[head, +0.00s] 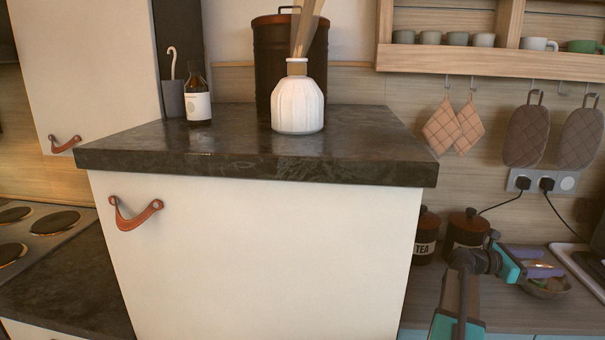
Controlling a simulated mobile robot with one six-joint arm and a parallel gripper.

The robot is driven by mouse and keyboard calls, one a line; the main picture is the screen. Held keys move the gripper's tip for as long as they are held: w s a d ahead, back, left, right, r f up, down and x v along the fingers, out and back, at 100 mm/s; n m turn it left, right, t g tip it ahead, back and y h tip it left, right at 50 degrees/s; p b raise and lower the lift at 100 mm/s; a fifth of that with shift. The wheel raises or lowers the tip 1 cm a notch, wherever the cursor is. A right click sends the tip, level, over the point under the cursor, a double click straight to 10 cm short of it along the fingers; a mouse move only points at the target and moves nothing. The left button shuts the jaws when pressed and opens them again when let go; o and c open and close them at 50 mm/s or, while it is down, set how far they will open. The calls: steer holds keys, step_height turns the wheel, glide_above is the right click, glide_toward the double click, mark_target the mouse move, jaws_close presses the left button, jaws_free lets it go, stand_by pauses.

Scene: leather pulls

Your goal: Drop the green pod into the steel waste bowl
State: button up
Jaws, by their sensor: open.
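My gripper (548,264) is at the lower right, with a teal body and two purple finger-like pieces spread apart. It is open and sits just above and over the near bowl. The steel-looking bowl (546,294) stands on the low counter beneath it, its rim partly hidden by the fingers. Small greenish and brownish things (553,285) show inside the bowl. They are too small to tell whether one is the green pod. I see no clear green pod elsewhere.
A tall white cabinet with a dark top (250,165) fills the middle. On it stand a white vase (298,107), a brown bottle (198,100) and a dark canister (268,60). Dark jars (467,228) stand left of the bowl. A tray (582,266) lies at the right edge.

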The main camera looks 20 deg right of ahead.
steer(key=b+v, duration=0.1)
steer(key=v, duration=0.8)
steer(key=shift+a, duration=0.1)
stand_by(0.5)
